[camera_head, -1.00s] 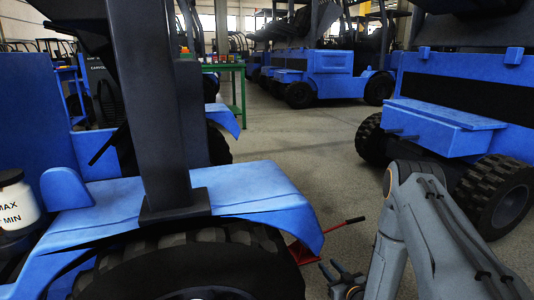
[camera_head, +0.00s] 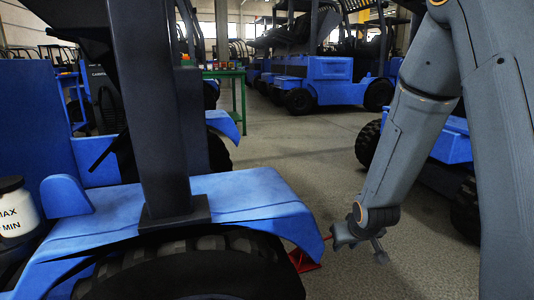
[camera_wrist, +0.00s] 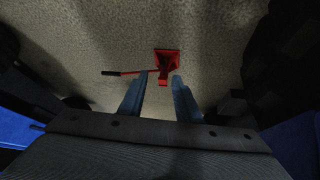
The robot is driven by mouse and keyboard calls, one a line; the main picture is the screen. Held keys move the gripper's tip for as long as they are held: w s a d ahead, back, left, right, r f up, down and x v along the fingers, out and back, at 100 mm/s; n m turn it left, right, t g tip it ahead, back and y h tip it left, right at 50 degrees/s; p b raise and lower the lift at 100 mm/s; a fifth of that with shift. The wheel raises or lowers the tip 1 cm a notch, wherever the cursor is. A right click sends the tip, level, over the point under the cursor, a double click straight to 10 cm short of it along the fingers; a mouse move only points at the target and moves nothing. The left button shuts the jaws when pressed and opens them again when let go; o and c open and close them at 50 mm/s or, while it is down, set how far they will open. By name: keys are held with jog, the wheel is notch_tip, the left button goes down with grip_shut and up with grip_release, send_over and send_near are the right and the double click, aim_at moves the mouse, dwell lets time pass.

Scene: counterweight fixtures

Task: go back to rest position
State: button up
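My gripper (camera_head: 360,246) hangs at the end of my bent arm, low over the floor to the right of the near blue forklift (camera_head: 245,195). In the wrist view its two fingers stand apart with nothing between them, so my gripper (camera_wrist: 157,84) is open. A red jack with a thin handle (camera_wrist: 167,62) lies on the floor beyond the fingertips, apart from them. Part of the red jack (camera_head: 304,260) shows beside the forklift's front fender in the head view; the rest is hidden by the fender and my gripper.
The near forklift's big tire (camera_head: 200,268) and dark mast (camera_head: 150,110) fill the left. Another blue forklift (camera_head: 452,140) stands at the right, partly behind my arm. A green table (camera_head: 243,100) and more forklifts (camera_head: 318,82) stand further back. Grey floor (camera_head: 300,160) is clear between.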

jog(key=s+a+r+m+g, duration=0.15)
jog(key=s+r, duration=0.25)
jog(key=s, duration=0.5)
jog(key=s+a+r+g, duration=0.2)
jog(key=s+r+g, duration=0.15)
jog(key=s, duration=0.55)
jog(key=s+a+r+n+g+y+p, duration=0.1)
jog(key=s+a+r+n, duration=0.1)
jog(key=s+a+r, duration=0.35)
jog(key=s+a+r+n+p, duration=0.1)
jog(key=s+a+r+n, duration=0.1)
jog(key=s+a, duration=0.5)
jog(key=s+a+r+n+g+y+p, duration=0.1)
jog(key=s+a+r+n, duration=0.25)
jog(key=a, duration=0.45)
jog(key=d+r+m+p, duration=0.2)
jog(key=d+r+p, duration=0.4)
jog(key=r+p, duration=0.3)
jog(key=d+r+m+h+p, duration=0.1)
jog(key=d+r+m+p, duration=0.2)
jog(key=d+r+p, duration=0.4)
jog(key=s+d+r+m+p, duration=0.1)
jog(key=d+r+m+p, duration=0.1)
jog(key=d+r+p, duration=0.5)
notch_tip(320, 180, up, 6)
jog(key=p, duration=1.5)
jog(key=shift+d+r+h, duration=0.15)
jog(key=shift+h, duration=0.25)
